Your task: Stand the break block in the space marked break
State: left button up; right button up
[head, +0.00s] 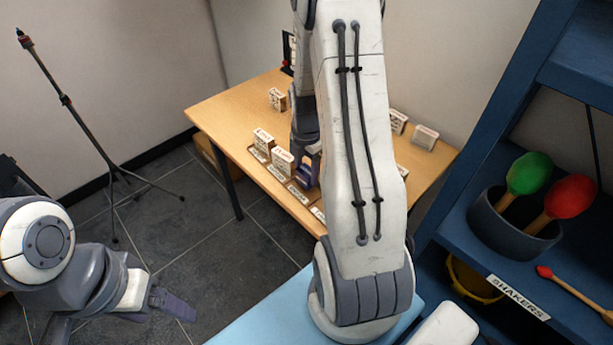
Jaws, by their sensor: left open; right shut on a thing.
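My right gripper (306,172) is low over the front part of the wooden table (230,110), just right of two standing white blocks. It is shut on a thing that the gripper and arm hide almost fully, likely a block. The two white blocks, one further left (263,139) and one nearer (283,161), stand behind a row of marked spaces (298,193) along the front edge. The lettering is too small to read, so I cannot tell which space is marked break. My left gripper (176,304) is open and empty, low at the left, away from the table.
Another block (277,98) stands at the table's back left. More blocks (425,136) stand at the right, partly behind my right arm. A blue shelf (460,215) with a tub of shakers (512,228) is at the right. A tripod stand (67,102) is at the left.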

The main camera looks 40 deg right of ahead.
jog(key=shift+f, duration=1.2)
jog(key=shift+f, duration=0.1)
jog(key=o, duration=1.4)
jog(key=shift+c, duration=0.2)
